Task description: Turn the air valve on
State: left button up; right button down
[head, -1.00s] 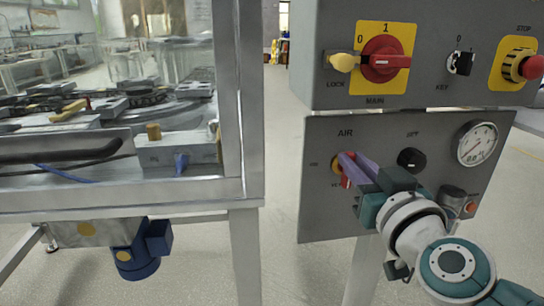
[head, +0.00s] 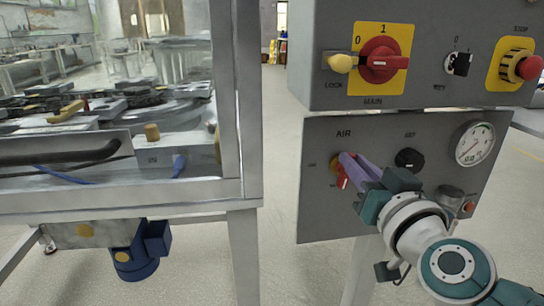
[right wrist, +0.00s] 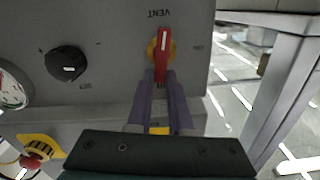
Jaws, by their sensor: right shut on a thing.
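The air valve is a red handle on a brass-yellow base (head: 335,162), on the lower grey panel under the word AIR. The red handle (head: 342,182) points down towards the VENT label in the head view. The right wrist view shows the panel upside down, with the handle (right wrist: 164,42) pointing to VENT and ON off to the right. My right gripper (head: 345,158) has its purple fingers at the valve. In the right wrist view the fingertips (right wrist: 161,76) are on either side of the handle's near part, shut on it. My left gripper is not in view.
Right of the valve are a black knob (head: 409,159) and a pressure gauge (head: 474,143). The upper box carries a red main switch (head: 384,62), a key switch (head: 458,63) and a red stop button (head: 529,68). A metal-framed machine (head: 236,190) stands left, with a floor gap between.

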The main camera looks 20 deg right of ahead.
jog(key=shift+s+d+f+m+b, duration=0.1)
jog(key=shift+d+f+m+b, duration=0.35)
jog(key=shift+m, duration=2.15)
jog(key=shift+s+d+f+m+b, duration=0.15)
jog(key=shift+f+m+b, duration=0.3)
jog(key=shift+m, duration=2.15)
jog(key=shift+d+f+m+b, duration=0.35)
jog(key=shift+m+b, duration=0.25)
jog(key=shift+m, duration=2.3)
jog(key=c, duration=0.8)
grip_release()
jog(key=shift+s, duration=0.1)
jog(key=p+v, duration=0.1)
jog(key=v, duration=0.8)
jog(key=shift+s+a, duration=0.15)
jog(key=shift+s, duration=0.2)
